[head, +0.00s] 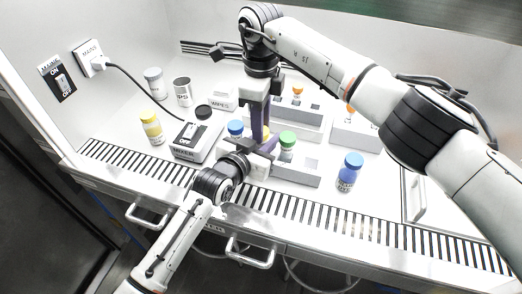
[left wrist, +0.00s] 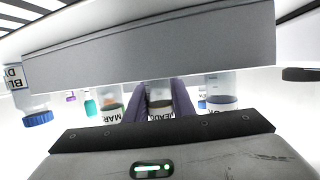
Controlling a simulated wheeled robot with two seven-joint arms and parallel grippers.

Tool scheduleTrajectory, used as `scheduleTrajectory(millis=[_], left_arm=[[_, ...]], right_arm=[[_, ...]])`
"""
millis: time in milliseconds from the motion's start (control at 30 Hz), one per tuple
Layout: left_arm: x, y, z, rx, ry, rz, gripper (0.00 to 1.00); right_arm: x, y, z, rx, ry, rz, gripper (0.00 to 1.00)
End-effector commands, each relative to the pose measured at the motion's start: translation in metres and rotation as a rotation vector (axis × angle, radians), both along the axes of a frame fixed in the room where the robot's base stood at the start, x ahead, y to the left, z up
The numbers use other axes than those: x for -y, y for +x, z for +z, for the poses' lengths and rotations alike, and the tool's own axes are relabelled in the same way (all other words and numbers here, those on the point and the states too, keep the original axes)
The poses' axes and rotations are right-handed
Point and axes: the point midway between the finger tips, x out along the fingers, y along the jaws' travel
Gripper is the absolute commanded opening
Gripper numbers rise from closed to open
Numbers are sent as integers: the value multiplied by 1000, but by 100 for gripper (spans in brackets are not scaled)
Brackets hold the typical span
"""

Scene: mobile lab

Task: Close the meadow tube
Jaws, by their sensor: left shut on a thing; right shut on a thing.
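The tube between my left gripper's purple fingers carries a partly hidden label that reads like meadow; this meadow tube (left wrist: 160,97) shows in the left wrist view, which looks upside down. My left gripper (left wrist: 160,112) is shut on it, and in the head view the gripper (head: 268,149) is low at the front rack. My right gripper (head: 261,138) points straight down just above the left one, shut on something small. What it holds, likely a cap, is hidden by the fingers. The joint between tube and cap cannot be seen.
The front rack (head: 295,177) holds a green-capped tube (head: 287,139) close right of the grippers; a blue-capped tube (head: 235,128) is close left. A blue bottle (head: 347,176) stands right, a mixer (head: 187,152) and yellow bottle (head: 153,130) left. Another rack (head: 312,118) stands behind.

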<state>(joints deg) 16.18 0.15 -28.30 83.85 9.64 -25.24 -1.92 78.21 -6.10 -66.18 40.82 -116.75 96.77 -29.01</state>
Motion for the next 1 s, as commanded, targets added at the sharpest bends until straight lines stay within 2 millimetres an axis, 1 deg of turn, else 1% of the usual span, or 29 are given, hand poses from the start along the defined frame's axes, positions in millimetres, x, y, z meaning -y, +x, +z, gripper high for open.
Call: scheduleTrajectory(millis=[33,67,100,167,200,433,533,667,800,900,1000], left_arm=[[0,0,0,-1,0,0,0],[0,0,0,-1,0,0,0],[0,0,0,-1,0,0,0],[0,0,0,-1,0,0,0],[0,0,0,-1,0,0,0],[0,0,0,-1,0,0,0],[0,0,0,-1,0,0,0],[0,0,0,-1,0,0,0],[0,0,0,-1,0,0,0],[0,0,0,-1,0,0,0],[0,0,0,-1,0,0,0]], right_arm=[[0,0,0,-1,0,1,2],[0,0,0,-1,0,1,30],[0,0,0,-1,0,1,37],[0,0,0,-1,0,1,47],[0,0,0,-1,0,1,51],[0,0,0,0,0,1,51],[0,0,5,1,1,1,51],[0,1,23,3,0,0,51],[0,1,48,4,0,0,51],[0,1,62,3,0,0,51],[0,0,71,0,0,0,51]])
